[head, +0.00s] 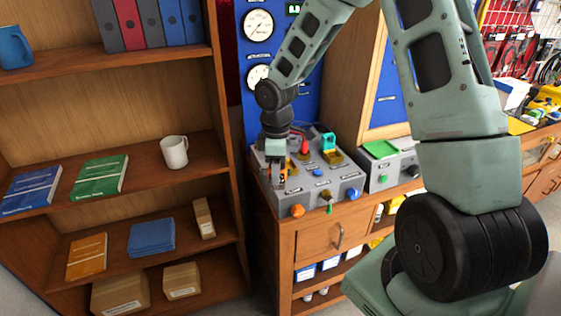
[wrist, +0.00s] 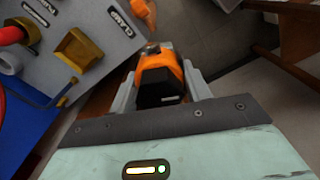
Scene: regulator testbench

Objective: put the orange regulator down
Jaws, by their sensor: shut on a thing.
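My gripper (head: 277,178) is shut on the orange regulator (wrist: 162,74), which sits between both fingers in the wrist view. In the head view only a small orange part (head: 284,173) shows between the fingers, at the left end of the grey testbench (head: 335,190). In the wrist view the bench panel (wrist: 95,40) lies to the left of the regulator. I cannot tell whether the regulator's underside touches anything. A teal regulator (head: 328,141) stands on a yellow mount at the back of the bench.
The bench carries several knobs, a red hose (head: 303,140) and an orange front knob (head: 297,210). A wooden shelf (head: 205,145) with books and a white mug (head: 174,152) stands close on the left.

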